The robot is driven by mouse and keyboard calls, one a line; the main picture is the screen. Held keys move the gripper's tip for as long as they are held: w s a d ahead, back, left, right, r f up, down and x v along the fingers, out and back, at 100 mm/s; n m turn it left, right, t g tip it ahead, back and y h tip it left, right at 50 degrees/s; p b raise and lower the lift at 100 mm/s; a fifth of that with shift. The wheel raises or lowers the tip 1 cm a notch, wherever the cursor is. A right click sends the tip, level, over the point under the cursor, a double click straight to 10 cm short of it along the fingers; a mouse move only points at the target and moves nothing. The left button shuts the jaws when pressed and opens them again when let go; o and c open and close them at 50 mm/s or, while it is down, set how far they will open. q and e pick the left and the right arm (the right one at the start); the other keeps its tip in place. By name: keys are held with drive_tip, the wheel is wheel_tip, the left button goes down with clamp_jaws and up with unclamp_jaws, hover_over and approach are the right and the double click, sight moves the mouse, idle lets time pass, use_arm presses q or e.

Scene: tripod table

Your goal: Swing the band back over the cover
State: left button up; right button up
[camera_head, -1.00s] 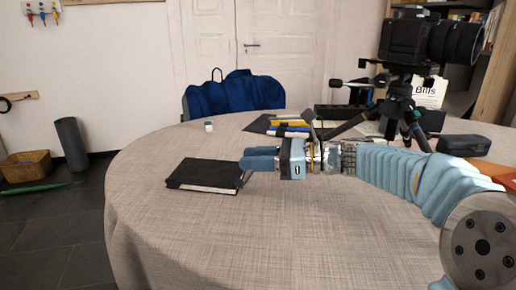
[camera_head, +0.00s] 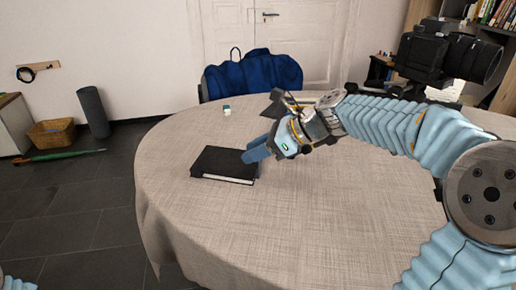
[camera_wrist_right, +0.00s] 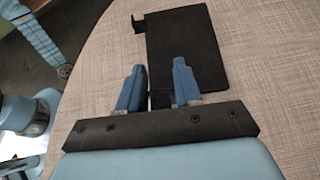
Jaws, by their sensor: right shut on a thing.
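A black notebook with a dark cover (camera_head: 222,162) lies closed on the table, with its pale page edge facing me. My right gripper (camera_head: 250,156) is at its right end, with blue fingers tilted down towards it. In the right wrist view the cover (camera_wrist_right: 187,45) lies beyond the fingertips (camera_wrist_right: 160,66). A small dark piece, apparently the band (camera_wrist_right: 160,98), sits between the finger bases, and the fingers are shut on it. Its full run is hidden. A dark tab (camera_wrist_right: 139,24) sticks out at the notebook's far left corner. My left gripper is out of view.
The round table (camera_head: 290,225) has a beige cloth and is clear in front of the notebook. A small green-and-white block (camera_head: 227,110) lies behind it. A black camera (camera_head: 445,50) stands at the back right. A blue-draped chair (camera_head: 255,75) is behind the table.

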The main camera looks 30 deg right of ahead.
idle(0.3)
drive_tip(key=o, duration=0.5)
drive_tip(key=shift+r, duration=0.55)
drive_tip(key=s+a+r, duration=0.2)
drive_tip(key=s+r, duration=0.2)
drive_tip(key=s+a+r, duration=0.2)
drive_tip(key=s+r, duration=0.2)
drive_tip(key=s+a+r, duration=0.2)
drive_tip(key=s+r, duration=0.2)
drive_tip(key=shift+s+a, duration=0.2)
drive_tip(key=shift+s, duration=0.1)
